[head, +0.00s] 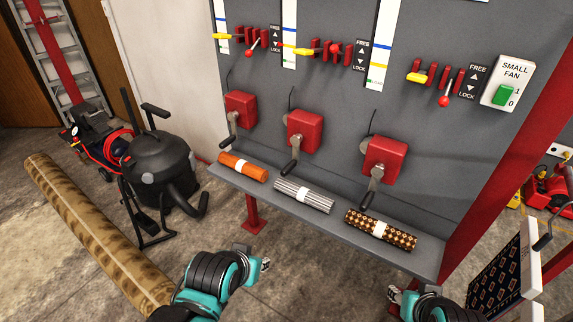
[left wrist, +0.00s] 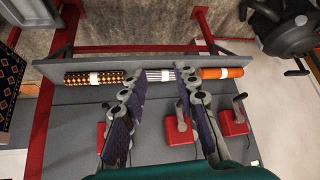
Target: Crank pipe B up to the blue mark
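Three red crank boxes stand on the grey panel in the head view: left (head: 240,108), middle (head: 304,131) and right (head: 385,158). Their crank arms hang downward. No letter B is readable; the middle box also shows in the left wrist view (left wrist: 178,127). White scale strips above carry blue bands, one at the middle strip (head: 289,17), with a yellow pointer (head: 302,51) beside its lower part. The middle red-ball lever (head: 335,48) sits higher than the side ones. My left gripper (head: 256,258) is open and empty before the shelf.
A shelf (head: 225,178) below the cranks bears orange (head: 240,166), grey-striped (head: 302,195) and patterned (head: 380,229) rolls. A rolled rug (head: 95,235) and a black vacuum (head: 160,160) stand left. A red post (head: 500,150) edges the panel at right.

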